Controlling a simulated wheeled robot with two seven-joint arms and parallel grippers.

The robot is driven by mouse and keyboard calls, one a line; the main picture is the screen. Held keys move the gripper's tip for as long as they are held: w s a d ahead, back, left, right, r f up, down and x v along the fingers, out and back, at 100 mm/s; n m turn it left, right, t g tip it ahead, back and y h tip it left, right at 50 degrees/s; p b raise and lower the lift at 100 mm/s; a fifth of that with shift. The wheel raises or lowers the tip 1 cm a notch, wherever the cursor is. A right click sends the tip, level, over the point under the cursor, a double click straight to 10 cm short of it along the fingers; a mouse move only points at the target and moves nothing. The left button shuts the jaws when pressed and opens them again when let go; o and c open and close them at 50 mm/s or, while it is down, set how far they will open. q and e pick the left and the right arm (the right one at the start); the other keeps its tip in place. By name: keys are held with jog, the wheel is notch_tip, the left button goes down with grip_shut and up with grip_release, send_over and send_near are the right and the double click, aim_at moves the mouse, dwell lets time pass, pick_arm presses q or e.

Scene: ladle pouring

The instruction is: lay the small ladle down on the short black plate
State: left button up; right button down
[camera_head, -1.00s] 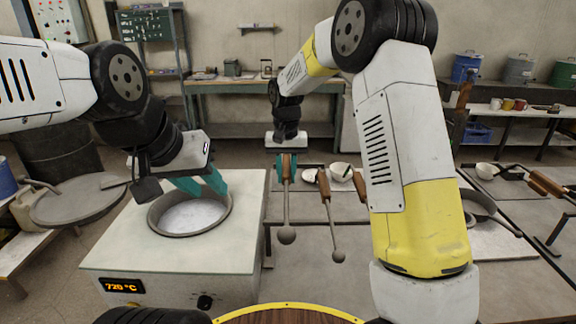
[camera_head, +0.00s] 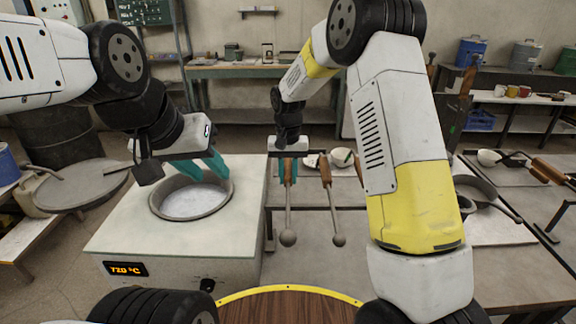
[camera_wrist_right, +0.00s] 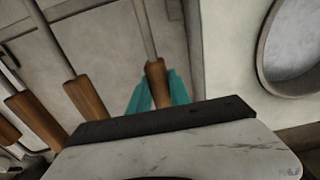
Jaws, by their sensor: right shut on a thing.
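My right gripper (camera_head: 288,170) is shut on the wooden handle of a ladle (camera_head: 288,205). This ladle hangs upright, its round bowl at the lower end. In the right wrist view its handle (camera_wrist_right: 157,84) sits between the teal fingers (camera_wrist_right: 158,95). A second ladle (camera_head: 332,208) hangs just right of it, apart from the gripper. I cannot tell from size alone which is the small ladle. My left gripper (camera_head: 203,166) is open and empty above the far side of the round pot. I cannot make out the short black plate clearly; my right arm hides part of the table.
The pot (camera_head: 190,200) of grey melt sits in a pale furnace (camera_head: 165,250) reading 720 °C. More wooden handles (camera_wrist_right: 87,101) stand close beside the held one. White bowls (camera_head: 342,157) are behind the ladles. A dark pan (camera_head: 478,188) lies at right.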

jog(key=shift+f, duration=0.25)
dwell(0.7)
jog(key=c, duration=1.3)
grip_release()
jog(key=shift+o, duration=0.9)
jog(key=shift+f, duration=0.1)
notch_tip(320, 180, up, 15)
jog(key=shift+s, duration=0.1)
